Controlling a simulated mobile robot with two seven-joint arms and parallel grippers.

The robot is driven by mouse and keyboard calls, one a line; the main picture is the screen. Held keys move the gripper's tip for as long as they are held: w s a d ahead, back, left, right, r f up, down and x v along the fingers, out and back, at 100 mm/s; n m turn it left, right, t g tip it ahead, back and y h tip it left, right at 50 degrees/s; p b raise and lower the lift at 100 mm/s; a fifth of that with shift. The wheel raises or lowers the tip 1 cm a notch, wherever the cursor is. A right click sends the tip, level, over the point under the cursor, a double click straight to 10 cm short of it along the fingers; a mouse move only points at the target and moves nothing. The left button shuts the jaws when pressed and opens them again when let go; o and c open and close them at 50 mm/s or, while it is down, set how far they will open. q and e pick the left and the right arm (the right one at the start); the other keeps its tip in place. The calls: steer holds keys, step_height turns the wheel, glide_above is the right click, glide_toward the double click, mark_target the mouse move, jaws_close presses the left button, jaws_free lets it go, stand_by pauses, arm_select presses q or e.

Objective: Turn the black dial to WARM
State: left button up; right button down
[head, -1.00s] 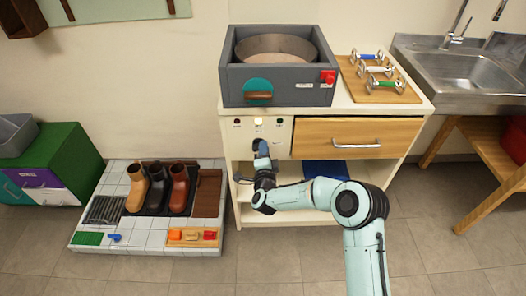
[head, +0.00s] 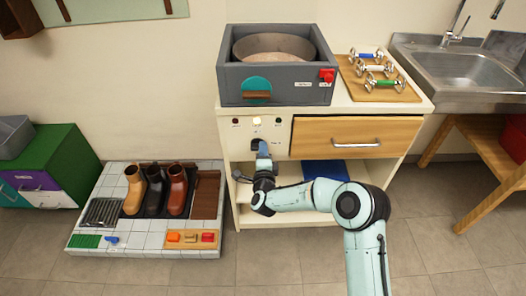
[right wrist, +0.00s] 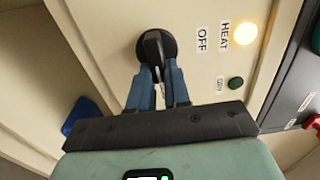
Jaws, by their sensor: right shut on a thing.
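The black dial (right wrist: 156,46) sits on the cream front panel of the cabinet; it also shows small and dark in the head view (head: 256,143). My right gripper (right wrist: 159,72) has its two blue fingers closed on the dial's raised grip, one on each side. In the head view the right gripper (head: 262,150) reaches the panel from below. The labels OFF (right wrist: 202,39) and HEAT (right wrist: 224,36) are readable beside the dial in the right wrist view. I cannot read a WARM label. My left gripper is out of view.
A lit lamp (right wrist: 243,33) is beside HEAT, and a dark green lamp (right wrist: 236,83) is beside a small label. A grey box with a round pan (head: 275,92) stands on the cabinet above. A wooden drawer (head: 357,137) is right of the panel.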

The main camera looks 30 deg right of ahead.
steer(key=c, duration=1.1)
jaws_free()
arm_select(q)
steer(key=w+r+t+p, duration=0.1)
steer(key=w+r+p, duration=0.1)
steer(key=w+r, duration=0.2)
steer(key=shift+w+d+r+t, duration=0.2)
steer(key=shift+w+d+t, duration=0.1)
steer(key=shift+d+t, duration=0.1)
arm_select(e)
steer(key=shift+v, duration=6.7)
steer(key=shift+d, duration=0.1)
